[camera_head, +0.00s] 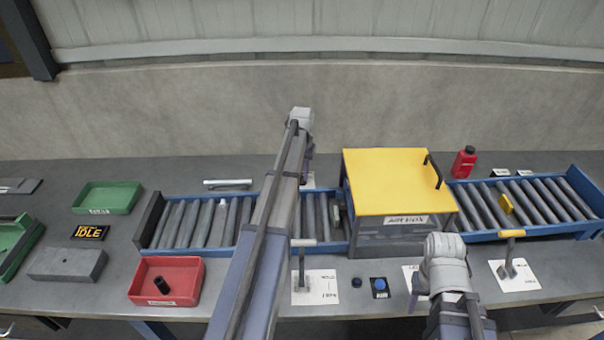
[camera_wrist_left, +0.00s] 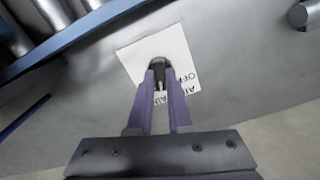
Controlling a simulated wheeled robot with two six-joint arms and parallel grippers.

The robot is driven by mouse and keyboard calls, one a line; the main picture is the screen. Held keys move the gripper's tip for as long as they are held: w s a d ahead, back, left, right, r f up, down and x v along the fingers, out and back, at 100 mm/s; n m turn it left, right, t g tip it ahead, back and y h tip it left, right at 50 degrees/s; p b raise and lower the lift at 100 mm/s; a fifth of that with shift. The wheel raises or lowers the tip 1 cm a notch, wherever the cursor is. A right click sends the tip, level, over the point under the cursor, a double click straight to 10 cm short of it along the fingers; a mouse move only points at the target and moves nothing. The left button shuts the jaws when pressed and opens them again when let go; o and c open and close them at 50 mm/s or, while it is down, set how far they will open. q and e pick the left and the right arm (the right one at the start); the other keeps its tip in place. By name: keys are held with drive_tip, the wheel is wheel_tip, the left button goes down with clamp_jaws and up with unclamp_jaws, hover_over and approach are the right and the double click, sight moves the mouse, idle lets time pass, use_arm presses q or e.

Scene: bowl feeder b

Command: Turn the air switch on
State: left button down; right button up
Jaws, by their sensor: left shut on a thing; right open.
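The air switch is a small dark lever (camera_wrist_left: 158,66) on a white card (camera_wrist_left: 180,48) printed AIR and OFF, in the left wrist view. My left gripper (camera_wrist_left: 160,80) has its purple fingers shut on this lever. In the head view my left arm reaches over the conveyor, and the left gripper (camera_head: 306,168) is partly hidden behind its own arm. A sliver of white card (camera_head: 309,181) shows beside it, behind the conveyor.
A roller conveyor (camera_head: 180,222) runs into a yellow-lidded box (camera_head: 390,180) just right of my left arm. Lever switches (camera_head: 302,265) (camera_head: 508,262) stand along the front. A red tray (camera_head: 190,268) and a red bottle (camera_head: 464,162) also stand on the bench.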

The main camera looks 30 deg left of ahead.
sight(302, 176)
use_arm(q)
drive_tip(key=m, duration=0.5)
drive_tip(key=shift+m, duration=0.3)
idle(0.4)
drive_tip(key=c, duration=0.8)
unclamp_jaws()
drive_tip(key=shift+c, duration=0.2)
wheel_tip(302, 176, up, 8)
drive_tip(key=p, duration=0.8)
drive_tip(key=shift+f, duration=0.1)
